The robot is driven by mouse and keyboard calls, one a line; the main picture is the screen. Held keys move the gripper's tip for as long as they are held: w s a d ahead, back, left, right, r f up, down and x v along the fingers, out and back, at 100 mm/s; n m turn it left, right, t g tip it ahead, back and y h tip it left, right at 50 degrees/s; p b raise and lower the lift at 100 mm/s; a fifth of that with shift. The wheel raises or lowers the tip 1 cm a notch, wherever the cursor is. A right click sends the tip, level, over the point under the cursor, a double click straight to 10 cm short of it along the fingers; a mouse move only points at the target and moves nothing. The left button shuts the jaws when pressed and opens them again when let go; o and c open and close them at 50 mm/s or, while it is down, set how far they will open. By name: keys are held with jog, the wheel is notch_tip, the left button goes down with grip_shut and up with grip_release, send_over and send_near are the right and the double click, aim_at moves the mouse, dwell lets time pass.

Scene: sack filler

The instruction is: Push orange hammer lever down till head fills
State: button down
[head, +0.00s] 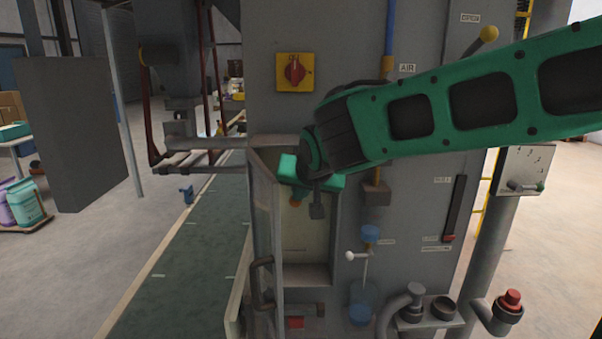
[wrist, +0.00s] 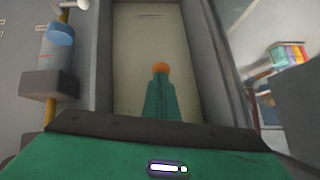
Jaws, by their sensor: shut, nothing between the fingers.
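The orange hammer lever shows only as a small orange end (head: 296,202) inside an open recess in the grey machine. In the wrist view the orange end (wrist: 160,67) sits right at the far end of my green fingers, near the middle of the recess. My gripper (head: 297,192) is shut and empty, pointing into the recess; its fingers (wrist: 160,85) are together. The fingertips overlap the orange end in view, and I cannot tell whether they touch it. The rest of the lever is hidden behind my gripper.
The recess's door (head: 264,225) stands open on the left, with a dark handle (head: 259,284). A red rotary switch on a yellow plate (head: 295,72) is above. A blue-capped glass unit (head: 369,235) is to the right. A green conveyor (head: 190,265) runs at left.

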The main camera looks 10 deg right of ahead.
jog(key=shift+s+f, duration=0.2)
jog(key=shift+f, duration=0.6)
jog(key=shift+s, duration=0.15)
